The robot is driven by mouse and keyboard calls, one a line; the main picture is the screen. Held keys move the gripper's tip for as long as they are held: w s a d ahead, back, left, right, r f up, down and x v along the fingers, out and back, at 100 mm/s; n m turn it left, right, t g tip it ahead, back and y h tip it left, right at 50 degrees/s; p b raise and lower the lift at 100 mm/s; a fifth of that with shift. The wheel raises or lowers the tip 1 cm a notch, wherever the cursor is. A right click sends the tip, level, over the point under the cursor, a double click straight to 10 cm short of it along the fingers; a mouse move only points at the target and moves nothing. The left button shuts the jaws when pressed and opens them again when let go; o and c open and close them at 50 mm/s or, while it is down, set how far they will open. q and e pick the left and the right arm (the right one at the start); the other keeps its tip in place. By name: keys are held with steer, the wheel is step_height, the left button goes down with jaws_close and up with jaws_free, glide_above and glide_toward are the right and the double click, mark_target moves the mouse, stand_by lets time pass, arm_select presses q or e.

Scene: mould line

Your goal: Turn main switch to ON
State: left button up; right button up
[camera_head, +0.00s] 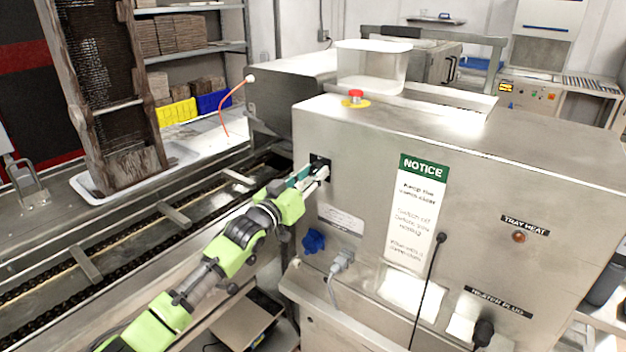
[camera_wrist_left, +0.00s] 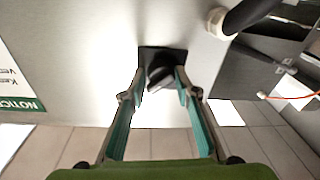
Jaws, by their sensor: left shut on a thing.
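The main switch (camera_head: 321,161) is a black rotary knob on a dark square plate, on the left part of the steel machine's front panel. My left gripper (camera_head: 311,176) reaches it from the lower left and partly covers it. In the left wrist view the knob (camera_wrist_left: 161,73) sits between the fingertips of my left gripper (camera_wrist_left: 160,84), which is shut on it. The knob's exact angle and any ON marking are too small or hidden to read. My right gripper is not in view.
A red emergency button (camera_head: 355,95) stands on the machine top near a clear bin (camera_head: 371,68). A blue knob (camera_head: 313,240) and a grey plug (camera_head: 341,262) sit below the switch. A notice sign (camera_head: 416,212) is to the right. A chain conveyor (camera_head: 110,240) runs at left.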

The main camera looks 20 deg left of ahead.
arm_select(q)
steer(key=m, duration=0.2)
steer(key=m+b, duration=0.1)
steer(key=m, duration=0.2)
steer(key=shift+a+f+h, duration=0.2)
steer(key=shift+h, duration=0.1)
steer(key=shift+r+m+h, duration=0.15)
steer(key=shift+m+h, duration=0.25)
steer(key=shift+m, duration=1.8)
steer(key=shift+r, duration=0.1)
steer(key=o, duration=1)
steer(key=shift+a, duration=0.1)
steer(key=shift+s+a+f, duration=0.1)
steer(key=shift+s+f, duration=0.2)
steer(key=shift+s, duration=0.2)
steer(key=r+v, duration=0.1)
steer(key=v, duration=0.9)
steer(key=shift+s+a+f, duration=0.25)
steer(key=shift+s+f, duration=0.1)
steer(key=shift+s, duration=0.05)
